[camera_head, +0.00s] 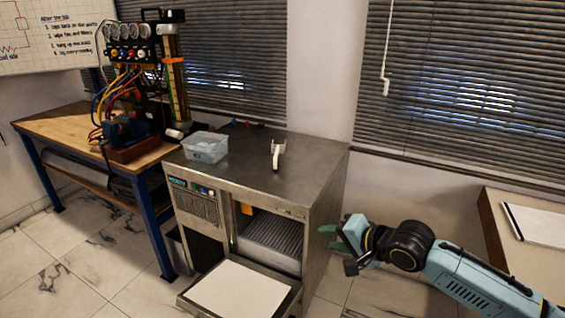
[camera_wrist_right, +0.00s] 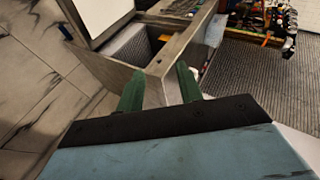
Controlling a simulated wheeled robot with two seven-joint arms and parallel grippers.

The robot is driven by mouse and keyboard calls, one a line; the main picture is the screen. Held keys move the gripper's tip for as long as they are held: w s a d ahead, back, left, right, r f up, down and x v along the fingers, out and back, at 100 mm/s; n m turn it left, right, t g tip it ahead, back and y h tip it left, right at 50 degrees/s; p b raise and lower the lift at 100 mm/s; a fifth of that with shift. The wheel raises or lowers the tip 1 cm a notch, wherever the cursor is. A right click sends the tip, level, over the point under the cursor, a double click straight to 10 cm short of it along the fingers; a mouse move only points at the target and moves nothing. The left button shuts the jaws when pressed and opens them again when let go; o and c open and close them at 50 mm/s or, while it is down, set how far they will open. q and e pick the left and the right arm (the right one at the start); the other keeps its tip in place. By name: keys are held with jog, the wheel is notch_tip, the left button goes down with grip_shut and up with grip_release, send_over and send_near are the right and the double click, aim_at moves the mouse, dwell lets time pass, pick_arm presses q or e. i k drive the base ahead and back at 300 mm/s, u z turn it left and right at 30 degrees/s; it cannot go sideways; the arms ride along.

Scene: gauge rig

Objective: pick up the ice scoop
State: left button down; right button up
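The ice scoop (camera_head: 277,152), a small pale piece with a light handle, is on the steel top of the ice machine (camera_head: 312,158), right of the middle. My right gripper (camera_head: 328,238) is beside the machine's right side, lower than its top and well apart from the scoop. In the right wrist view my right gripper (camera_wrist_right: 159,84) shows two green fingers spread apart with nothing held between them. A small pale patch by the right finger there is too hidden to name. My left gripper is not in view.
A clear plastic bin (camera_head: 205,147) stands on the machine's top left. The machine's front door (camera_head: 240,291) hangs open. A wooden bench (camera_head: 60,124) with a gauge rig (camera_head: 130,50) stands left. A desk with paper (camera_head: 530,225) is at right.

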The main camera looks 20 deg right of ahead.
aim_at(277, 149)
jog(key=z, duration=1.35)
jog(key=i, duration=1.1)
jog(key=u, duration=0.9)
jog(key=i, duration=0.65)
jog(key=u, duration=0.75)
